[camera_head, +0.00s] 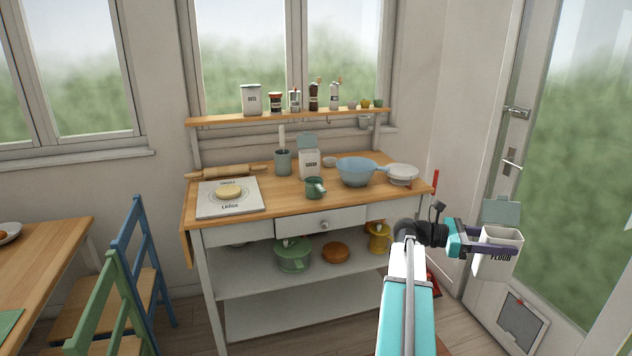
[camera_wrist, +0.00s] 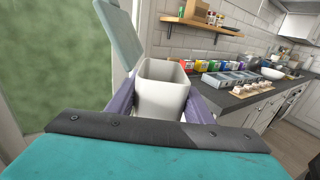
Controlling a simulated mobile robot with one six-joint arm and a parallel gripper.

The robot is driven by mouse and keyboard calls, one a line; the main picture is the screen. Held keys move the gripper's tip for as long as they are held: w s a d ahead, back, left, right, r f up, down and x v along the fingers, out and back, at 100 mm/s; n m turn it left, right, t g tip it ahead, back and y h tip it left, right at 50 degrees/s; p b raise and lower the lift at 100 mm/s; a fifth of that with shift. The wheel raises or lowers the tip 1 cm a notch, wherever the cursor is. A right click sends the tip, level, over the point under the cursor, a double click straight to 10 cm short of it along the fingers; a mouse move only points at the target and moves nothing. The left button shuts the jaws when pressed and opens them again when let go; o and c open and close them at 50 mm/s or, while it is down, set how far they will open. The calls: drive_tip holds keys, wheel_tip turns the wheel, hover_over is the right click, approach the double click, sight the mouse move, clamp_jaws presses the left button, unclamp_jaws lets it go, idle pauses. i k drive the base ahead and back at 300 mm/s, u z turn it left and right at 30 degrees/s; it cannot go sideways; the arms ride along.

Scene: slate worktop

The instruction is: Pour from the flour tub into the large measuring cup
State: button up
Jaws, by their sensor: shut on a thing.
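The flour tub (camera_head: 495,267) is a white box with dark FLOUR lettering and a grey-green lid (camera_head: 502,211) standing open. My gripper (camera_head: 490,247) is shut on the tub and holds it in the air, roughly upright, right of the wooden table. In the wrist view the tub (camera_wrist: 161,97) sits between both purple fingers, its mouth open and its lid (camera_wrist: 120,33) raised at the left. The contents cannot be made out. I cannot pick out the large measuring cup for certain in either view.
The wooden table (camera_head: 274,203) holds a green mug (camera_head: 315,188), a blue bowl (camera_head: 357,171) and another open white tub (camera_head: 309,164). The glazed door (camera_head: 570,150) is close to the held tub. In the wrist view, a dark worktop (camera_wrist: 236,101) carries grey trays and a white bowl (camera_wrist: 272,73).

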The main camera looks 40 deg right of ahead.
sight(314, 188)
drive_tip(key=u, duration=0.05)
drive_tip(key=i, duration=1)
drive_tip(key=z, duration=0.05)
